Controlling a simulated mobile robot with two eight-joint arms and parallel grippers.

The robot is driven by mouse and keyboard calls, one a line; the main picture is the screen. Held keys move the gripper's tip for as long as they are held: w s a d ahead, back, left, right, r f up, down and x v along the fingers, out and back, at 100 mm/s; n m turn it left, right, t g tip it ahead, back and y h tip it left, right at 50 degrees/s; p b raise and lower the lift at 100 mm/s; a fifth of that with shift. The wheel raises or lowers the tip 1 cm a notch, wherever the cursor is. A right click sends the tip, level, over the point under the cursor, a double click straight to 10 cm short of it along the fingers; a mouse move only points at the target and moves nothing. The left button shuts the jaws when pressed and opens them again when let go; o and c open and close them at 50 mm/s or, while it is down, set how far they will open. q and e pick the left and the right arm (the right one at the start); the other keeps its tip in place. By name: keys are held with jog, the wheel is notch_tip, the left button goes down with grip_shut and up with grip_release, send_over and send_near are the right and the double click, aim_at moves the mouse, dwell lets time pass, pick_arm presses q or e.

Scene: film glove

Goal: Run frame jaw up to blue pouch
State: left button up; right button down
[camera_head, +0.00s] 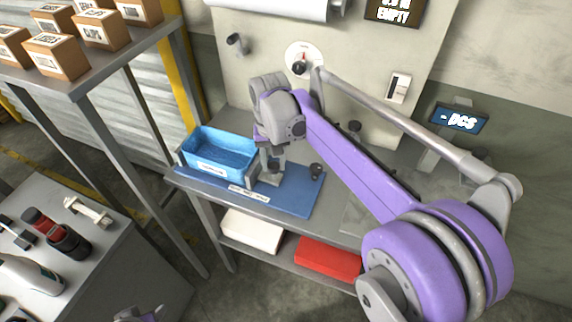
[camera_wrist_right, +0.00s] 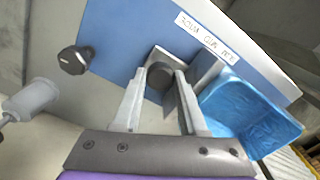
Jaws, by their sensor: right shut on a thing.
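The blue pouch (camera_head: 222,152) looks like an open-topped blue box near the left end of the bench; it also shows in the right wrist view (camera_wrist_right: 250,112). A grey end plate stands at its left end, and the grey frame jaw (camera_head: 250,172) stands upright at its right end. I cannot tell whether jaw and pouch touch. My right gripper (camera_head: 273,164) points down just right of the jaw. In the right wrist view its fingers (camera_wrist_right: 160,92) are shut on a dark round knob (camera_wrist_right: 160,74) beside grey metal. My left gripper's jaws are not seen.
A blue mat (camera_head: 300,192) with a white label lies under the pouch. A dark knob (camera_head: 316,171) stands right of my gripper. A white box (camera_head: 252,232) and a red box (camera_head: 328,259) lie on the shelf below. A tool table is at lower left.

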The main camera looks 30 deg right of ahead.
aim_at(272, 165)
jog(key=shift+w+a, duration=0.15)
jog(key=shift+w, duration=0.05)
jog(key=shift+c, duration=2.2)
grip_release()
notch_tip(272, 165, up, 11)
jog(key=shift+p, duration=0.35)
jog(key=shift+s+f, duration=0.1)
jog(key=shift+f, duration=0.05)
